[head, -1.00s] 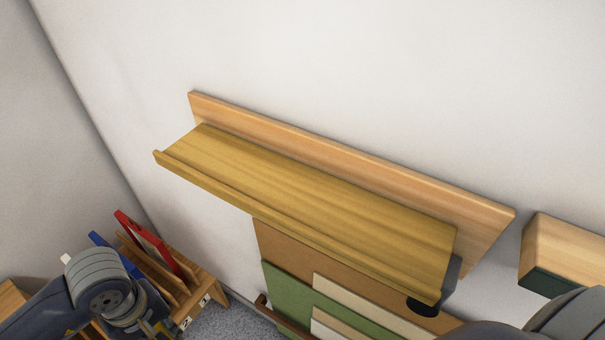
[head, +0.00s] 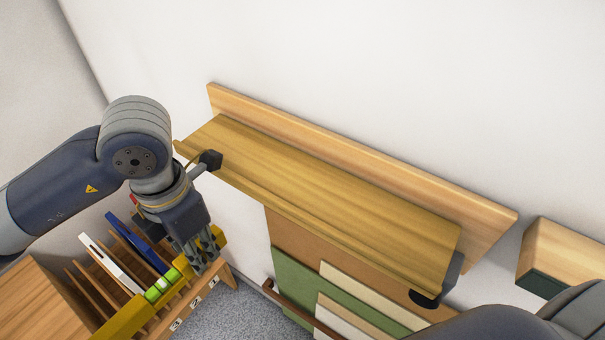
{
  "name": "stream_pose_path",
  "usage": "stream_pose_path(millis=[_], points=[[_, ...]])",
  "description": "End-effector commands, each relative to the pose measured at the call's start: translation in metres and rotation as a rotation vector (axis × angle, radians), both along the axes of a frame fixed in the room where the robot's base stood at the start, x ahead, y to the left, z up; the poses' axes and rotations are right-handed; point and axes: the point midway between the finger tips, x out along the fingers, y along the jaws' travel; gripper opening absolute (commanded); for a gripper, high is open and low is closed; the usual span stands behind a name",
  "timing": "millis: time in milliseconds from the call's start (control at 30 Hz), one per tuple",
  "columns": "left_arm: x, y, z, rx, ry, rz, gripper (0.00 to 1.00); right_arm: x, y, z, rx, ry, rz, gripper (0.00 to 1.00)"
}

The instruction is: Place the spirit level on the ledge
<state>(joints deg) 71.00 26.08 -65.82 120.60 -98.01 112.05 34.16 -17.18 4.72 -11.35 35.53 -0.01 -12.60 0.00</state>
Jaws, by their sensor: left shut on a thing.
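The wooden ledge (head: 330,190) is fixed to the wall in the middle of the head view, with a raised backboard and a front lip. Its top is bare. The spirit level (head: 128,315) is yellow with bright green vials. It is held at the lower left, in front of and below the ledge's left end, apart from it. My left gripper (head: 203,256) is shut on the spirit level near its far end. The near end of the level runs out of the picture at the bottom. My right gripper is out of view; only part of my right arm shows at the lower right.
A wooden rack (head: 222,273) with upright frames, including a blue one (head: 139,243) and a white one (head: 110,262), stands below the level. Boards, including a green one (head: 292,275), lean under the ledge. A wooden block (head: 565,257) is on the wall at right.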

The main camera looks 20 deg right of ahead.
Motion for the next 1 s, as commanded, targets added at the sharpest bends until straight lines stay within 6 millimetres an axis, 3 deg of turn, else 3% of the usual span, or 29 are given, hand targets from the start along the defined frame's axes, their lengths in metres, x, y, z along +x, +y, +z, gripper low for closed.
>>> stream_pose_path(millis=[100, 700, 1000], points=[[-0.002, -0.009, 0.027, 0.0, -0.006, 0.195, 0.0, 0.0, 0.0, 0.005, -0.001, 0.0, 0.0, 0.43], [-0.036, -0.034, 0.136, 0.001, -0.006, 1.225, 0.0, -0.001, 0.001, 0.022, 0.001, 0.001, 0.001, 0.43], [-0.052, -0.038, 0.166, 0.007, -0.002, 1.568, 0.0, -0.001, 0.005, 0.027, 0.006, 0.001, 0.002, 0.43]])
